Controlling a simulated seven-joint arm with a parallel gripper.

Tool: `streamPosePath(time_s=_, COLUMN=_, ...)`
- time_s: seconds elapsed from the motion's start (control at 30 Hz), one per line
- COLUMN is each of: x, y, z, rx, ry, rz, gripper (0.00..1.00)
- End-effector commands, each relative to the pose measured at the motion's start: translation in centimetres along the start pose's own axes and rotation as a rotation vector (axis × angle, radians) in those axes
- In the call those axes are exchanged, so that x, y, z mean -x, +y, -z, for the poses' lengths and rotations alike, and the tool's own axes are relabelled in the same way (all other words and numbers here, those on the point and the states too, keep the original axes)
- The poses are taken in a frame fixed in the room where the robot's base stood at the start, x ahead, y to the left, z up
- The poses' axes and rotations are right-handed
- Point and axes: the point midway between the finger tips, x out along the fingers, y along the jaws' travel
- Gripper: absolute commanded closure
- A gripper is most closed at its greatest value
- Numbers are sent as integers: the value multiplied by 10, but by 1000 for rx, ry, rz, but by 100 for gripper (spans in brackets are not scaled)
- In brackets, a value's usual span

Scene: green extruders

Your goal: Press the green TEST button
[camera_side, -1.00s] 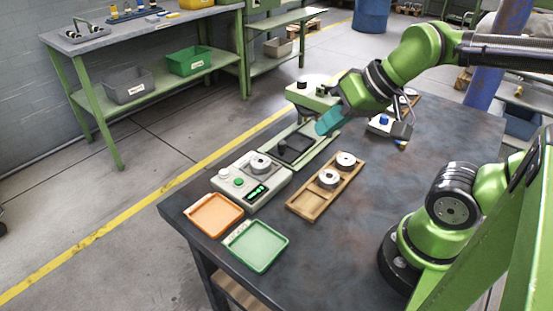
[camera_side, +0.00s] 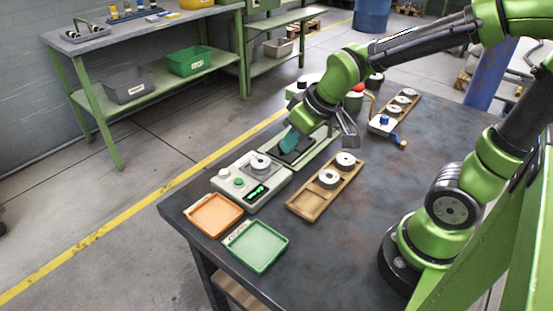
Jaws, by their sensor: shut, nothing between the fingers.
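The tester (camera_side: 250,186) is a pale grey box on the dark table, left of the middle. On its top are a green button (camera_side: 239,182), a white knob (camera_side: 224,172) to its left and a round metal part (camera_side: 260,162) toward the back. A dark display with green marks (camera_side: 257,192) is on its front right. My gripper (camera_side: 289,139) has teal fingers, is shut and empty, and points down-left. It is over the dark plate of the green fixture, behind and right of the tester, apart from the green button.
A wooden tray (camera_side: 310,208) with two metal rings lies right of the tester. An orange tray (camera_side: 213,215) and a green tray (camera_side: 256,246) lie in front. A small device with a blue knob (camera_side: 383,120) and another wooden tray stand farther back. The table's right half is clear.

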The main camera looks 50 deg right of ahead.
Motion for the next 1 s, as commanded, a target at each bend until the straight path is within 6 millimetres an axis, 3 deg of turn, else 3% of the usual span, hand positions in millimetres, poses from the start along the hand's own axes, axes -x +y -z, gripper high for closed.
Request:
streamPosePath(time_s=0.03, x=-18, y=-1, z=7, rx=93, ry=-2, rz=-5, gripper=100)
streamPosePath(time_s=0.2, x=-67, y=-12, z=38, rx=456, ry=71, rz=-12, gripper=100)
streamPosePath(time_s=0.33, x=-90, y=-24, z=62, rx=719, ry=171, rz=-23, gripper=100)
streamPosePath(time_s=0.53, x=-86, y=-34, z=92, rx=939, ry=307, rz=-76, gripper=100)
streamPosePath(time_s=1.0, x=-87, y=-34, z=92, rx=968, ry=314, rz=-83, gripper=100)
